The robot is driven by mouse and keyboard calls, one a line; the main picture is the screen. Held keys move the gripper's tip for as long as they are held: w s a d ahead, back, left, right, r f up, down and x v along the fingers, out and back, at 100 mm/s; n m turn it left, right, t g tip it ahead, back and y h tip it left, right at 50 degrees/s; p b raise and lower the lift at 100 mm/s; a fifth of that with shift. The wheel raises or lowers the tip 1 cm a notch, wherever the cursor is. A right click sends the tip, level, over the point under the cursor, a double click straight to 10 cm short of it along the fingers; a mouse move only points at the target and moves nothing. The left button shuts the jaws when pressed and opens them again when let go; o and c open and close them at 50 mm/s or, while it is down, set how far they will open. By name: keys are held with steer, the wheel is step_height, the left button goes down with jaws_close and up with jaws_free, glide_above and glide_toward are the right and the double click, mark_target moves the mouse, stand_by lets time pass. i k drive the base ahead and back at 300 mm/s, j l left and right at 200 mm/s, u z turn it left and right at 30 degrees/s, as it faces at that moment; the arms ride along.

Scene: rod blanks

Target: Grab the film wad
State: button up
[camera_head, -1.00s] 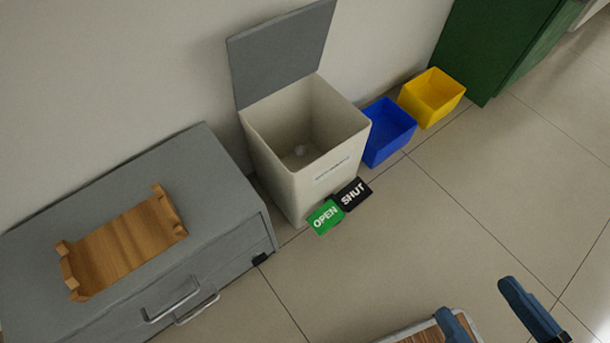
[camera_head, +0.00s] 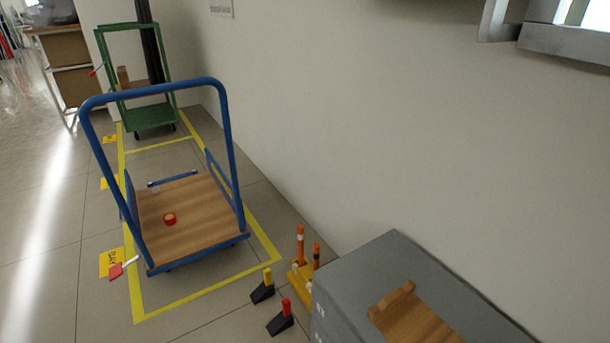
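A small pale, translucent lump (camera_head: 154,187) lies on the wooden deck of a blue-framed trolley (camera_head: 205,225), toward its far left. It may be the film wad, but it is too small to be certain. A red ring-shaped roll (camera_head: 170,219) lies on the same deck, nearer to me and apart from the lump. The trolley stands inside a yellow floor marking, with its tall blue handle on the near side. My gripper is not in view.
A grey cabinet (camera_head: 375,270) with a wooden cradle (camera_head: 415,318) stands at the lower right. Wedges (camera_head: 280,322) and orange posts (camera_head: 300,245) stand between cabinet and trolley. A green cart (camera_head: 153,115) is behind. A red-and-white object (camera_head: 122,268) lies left of the trolley.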

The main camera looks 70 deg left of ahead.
mark_target(155, 189)
steer(key=u, duration=3.05)
